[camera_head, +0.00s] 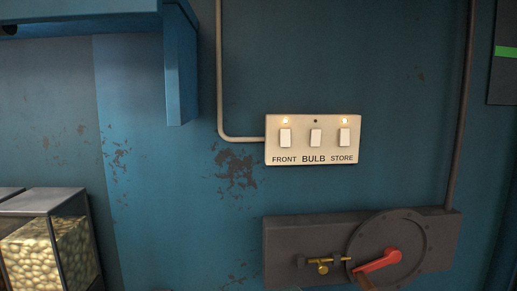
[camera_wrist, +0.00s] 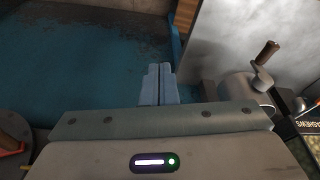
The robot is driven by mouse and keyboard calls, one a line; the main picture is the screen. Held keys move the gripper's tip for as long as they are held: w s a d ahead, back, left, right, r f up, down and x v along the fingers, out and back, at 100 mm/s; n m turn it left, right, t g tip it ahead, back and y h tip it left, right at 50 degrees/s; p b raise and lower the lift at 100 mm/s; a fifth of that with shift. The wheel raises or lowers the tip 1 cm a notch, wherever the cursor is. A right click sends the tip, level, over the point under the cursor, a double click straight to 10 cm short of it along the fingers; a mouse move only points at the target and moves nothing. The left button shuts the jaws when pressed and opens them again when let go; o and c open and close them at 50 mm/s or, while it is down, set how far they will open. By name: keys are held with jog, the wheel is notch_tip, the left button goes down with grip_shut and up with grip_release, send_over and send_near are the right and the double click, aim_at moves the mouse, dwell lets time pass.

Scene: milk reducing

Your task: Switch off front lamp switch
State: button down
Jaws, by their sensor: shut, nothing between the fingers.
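A cream switch plate (camera_head: 312,140) is fixed to the blue wall in the head view, with three white rocker switches in a row. The front switch (camera_head: 285,138) is at the left, above the label FRONT, and the small lamp above it glows. The bulb switch (camera_head: 316,138) in the middle has a dark indicator. The store switch (camera_head: 345,138) at the right has a glowing lamp. My gripper (camera_wrist: 159,84) shows only in the wrist view, with its two fingers together and nothing between them. The switch plate is not visible in the wrist view.
Below the plate is a dark metal box with a round disc and a red lever (camera_head: 378,261). A glass case (camera_head: 48,240) of pale nuts or beans stands at lower left. A blue bracket (camera_head: 181,65) hangs at upper left. The wrist view shows a metal pot-like device (camera_wrist: 247,88) at right.

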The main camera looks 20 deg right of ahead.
jog(key=w+d+r+m+t+h+b, duration=0.1)
jog(key=w+d+r+t+b, duration=0.4)
jog(key=w, duration=0.3)
jog(key=w+d+r+m+t+h+b, duration=0.1)
jog(key=w+d+r+t+h+b, duration=0.1)
jog(key=w+r+t, duration=0.5)
jog(key=s+d+r+t+h+b, duration=0.1)
jog(key=r+t, duration=0.3)
jog(key=r, duration=0.4)
jog(key=d+r+m+t+h+b, duration=0.1)
jog(key=d+r+t+h+b, duration=0.2)
jog(key=r, duration=0.6)
jog(key=t+b, duration=0.1)
jog(key=t, duration=0.1)
jog(key=shift+s+d+t+b, duration=0.3)
jog(key=shift+s+d, duration=0.1)
